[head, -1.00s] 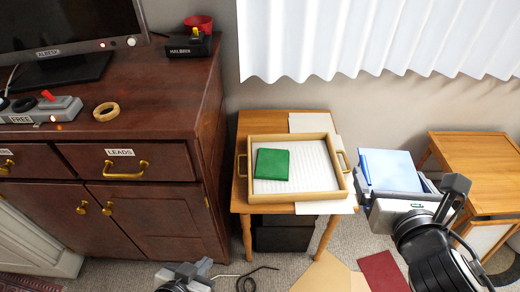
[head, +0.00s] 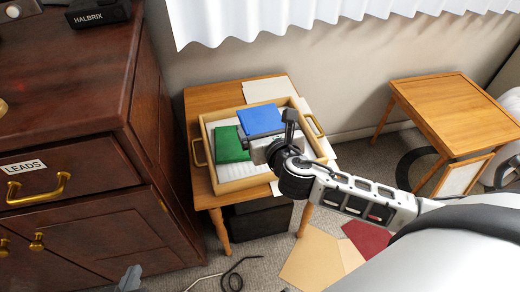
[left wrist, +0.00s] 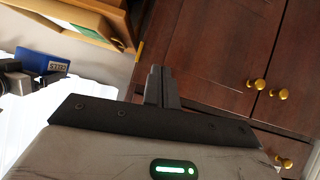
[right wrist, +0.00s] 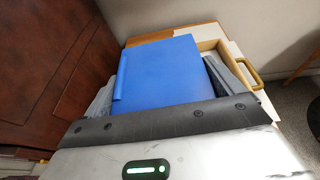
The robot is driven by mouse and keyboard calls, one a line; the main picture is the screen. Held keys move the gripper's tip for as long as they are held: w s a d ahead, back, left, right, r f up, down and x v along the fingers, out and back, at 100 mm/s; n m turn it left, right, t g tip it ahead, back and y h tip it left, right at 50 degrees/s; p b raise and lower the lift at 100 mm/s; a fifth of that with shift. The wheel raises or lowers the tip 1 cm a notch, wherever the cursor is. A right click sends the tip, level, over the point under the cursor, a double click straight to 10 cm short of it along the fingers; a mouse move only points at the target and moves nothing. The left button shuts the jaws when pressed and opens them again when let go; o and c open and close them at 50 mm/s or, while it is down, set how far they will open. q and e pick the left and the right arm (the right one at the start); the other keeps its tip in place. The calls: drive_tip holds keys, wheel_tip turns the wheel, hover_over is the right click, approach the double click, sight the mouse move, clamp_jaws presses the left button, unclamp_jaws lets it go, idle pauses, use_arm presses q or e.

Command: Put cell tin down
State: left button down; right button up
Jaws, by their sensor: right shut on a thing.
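The cell tin is a flat blue box (head: 261,119) at the wooden tray (head: 255,182) on the small table. My right gripper (head: 276,143) is shut on it, with a finger on each side in the right wrist view (right wrist: 165,90). In the left wrist view the tin (left wrist: 42,61) shows a pale label, too small to read surely. The tin covers part of the tray's back; I cannot tell whether it touches the tray floor. A green flat box (head: 230,145) lies in the tray's left part. My left gripper (left wrist: 162,85) is shut and empty, low near the cabinet.
The dark wood cabinet (head: 80,120) stands close on the left. Another wooden table (head: 455,112) stands at the right. A black cable (head: 232,280) and tan and red sheets (head: 310,258) lie on the floor. The tray's front right is behind my right arm.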

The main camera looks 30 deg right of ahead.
drive_tip(key=w+d+f+b, duration=0.1)
drive_tip(key=w+d+f, duration=0.1)
drive_tip(key=d+f, duration=0.1)
drive_tip(key=w+d+f+b, duration=0.1)
drive_tip(key=w+d+f, duration=0.2)
drive_tip(key=d, duration=0.1)
drive_tip(key=w+d+f+b, duration=0.2)
drive_tip(key=d+f, duration=0.1)
drive_tip(key=d, duration=0.1)
drive_tip(key=shift+w+f, duration=0.15)
drive_tip(key=shift+w, duration=0.25)
drive_tip(key=shift+w+d+f, duration=0.2)
drive_tip(key=shift+f, duration=0.05)
wheel_tip(320, 180, down, 3)
drive_tip(key=shift+w+d+f+b, duration=0.1)
drive_tip(key=shift+f+b, duration=0.05)
drive_tip(key=shift+b, duration=1)
drive_tip(key=shift+f, duration=0.2)
use_arm(q)
drive_tip(key=shift+w+d+f+t, duration=0.15)
drive_tip(key=shift+f+t, duration=0.25)
drive_tip(key=shift+f, duration=0.8)
use_arm(e)
drive_tip(key=shift+r, duration=0.15)
